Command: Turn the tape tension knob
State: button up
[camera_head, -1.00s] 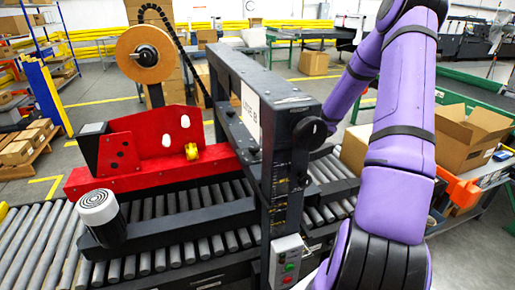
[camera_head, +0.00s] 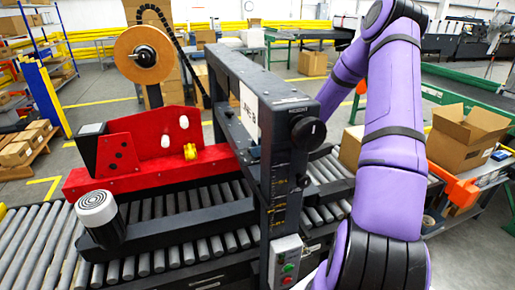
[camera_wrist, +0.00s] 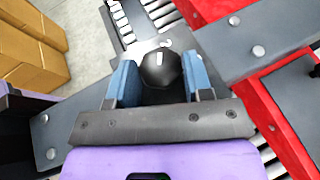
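A round black knob (camera_wrist: 161,68) with a white mark shows in the wrist view, on a grey plate. I take it for the tape tension knob. My gripper (camera_wrist: 160,80) has its two blue fingers apart, one on each side of this knob. The knob nearly fills the gap; I see no clear grip on it. In the head view my gripper is hidden, and only my purple arm shows on the right. Another black knob (camera_head: 309,132) sits on the dark upright frame (camera_head: 280,185) there.
A red machine part (camera_head: 140,160) and a brown tape roll (camera_head: 143,55) stand left of the frame, over the roller conveyor (camera_head: 40,240). A control box with buttons (camera_head: 286,262) is at the frame's foot. An open carton (camera_head: 465,140) is at the right.

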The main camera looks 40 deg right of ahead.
jog(key=shift+d+n+g+y, duration=0.1)
jog(key=shift+n+g+y, duration=0.2)
jog(key=shift+n+g, duration=0.25)
jog(key=o, duration=0.9)
jog(key=v, duration=1)
jog(key=shift+s+d, duration=0.15)
jog(key=shift+d, duration=0.2)
jog(key=shift+d, duration=0.1)
